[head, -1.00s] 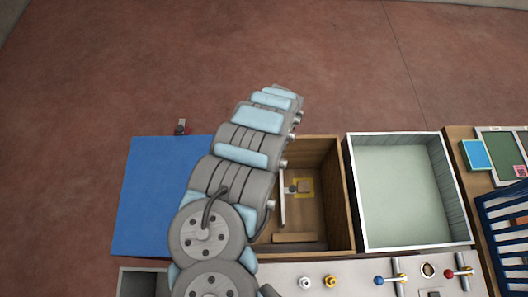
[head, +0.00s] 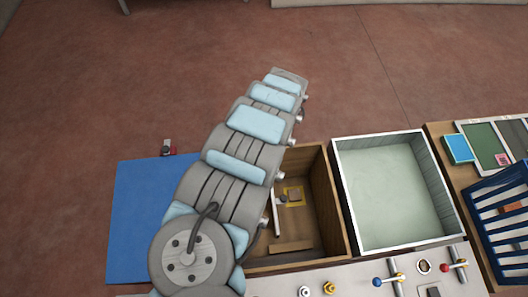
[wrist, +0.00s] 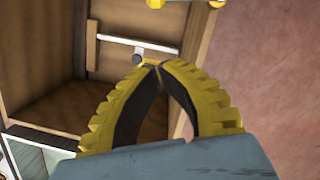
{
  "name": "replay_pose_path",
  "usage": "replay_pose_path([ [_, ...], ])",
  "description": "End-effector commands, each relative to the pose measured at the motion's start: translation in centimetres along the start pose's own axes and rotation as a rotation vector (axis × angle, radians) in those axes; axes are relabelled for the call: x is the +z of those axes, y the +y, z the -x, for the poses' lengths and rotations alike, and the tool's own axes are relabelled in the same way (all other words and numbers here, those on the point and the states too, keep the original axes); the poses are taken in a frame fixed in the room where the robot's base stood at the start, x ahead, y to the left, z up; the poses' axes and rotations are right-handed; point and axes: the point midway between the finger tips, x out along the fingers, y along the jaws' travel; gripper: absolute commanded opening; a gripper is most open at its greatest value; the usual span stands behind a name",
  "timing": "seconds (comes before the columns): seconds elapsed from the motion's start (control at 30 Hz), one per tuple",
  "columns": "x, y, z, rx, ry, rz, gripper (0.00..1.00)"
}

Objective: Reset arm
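My gripper (wrist: 160,65) shows in the wrist view with two ribbed yellow fingers. Their tips meet, with a gap between the fingers lower down and no object held in it. Beyond the tips is an open wooden box (wrist: 50,85) with a white bar (wrist: 125,43) inside. In the head view my arm reaches up and to the right across the left side of the wooden box (head: 325,190). My gripper cannot be made out in the head view.
A blue panel (head: 150,215) lies left of the box, with a small grey and red item (head: 168,147) at its far edge. A white-rimmed bin (head: 390,190) stands right of the box. A blue rack (head: 500,205) is farther right. Knobs and levers (head: 390,280) line the front. Reddish floor lies beyond.

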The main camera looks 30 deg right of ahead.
Motion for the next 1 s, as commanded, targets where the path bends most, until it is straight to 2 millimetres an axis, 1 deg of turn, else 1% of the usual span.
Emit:
replay_pose_path([
  [0.03, 0.0, -0.1, 0.6, -0.003, 0.001, 0.001, 0.00],
  [0.1, 0.0, -0.1, 1.1, -0.003, 0.000, 0.000, 0.00],
  [0.2, 0.0, 0.0, 1.4, 0.000, 0.000, -0.001, 0.00],
  [0.8, -0.1, 0.1, 1.5, 0.000, 0.002, -0.001, 0.00],
  [0.87, -0.5, 0.0, 1.5, -0.002, 0.014, 0.002, 0.00],
  [0.9, -1.1, -0.2, 1.6, -0.005, 0.034, 0.006, 0.00],
  [0.97, -2.6, -0.5, 1.8, -0.012, 0.082, 0.019, 0.00],
  [1.0, -4.0, -0.8, 1.9, -0.017, 0.125, 0.031, 0.00],
])
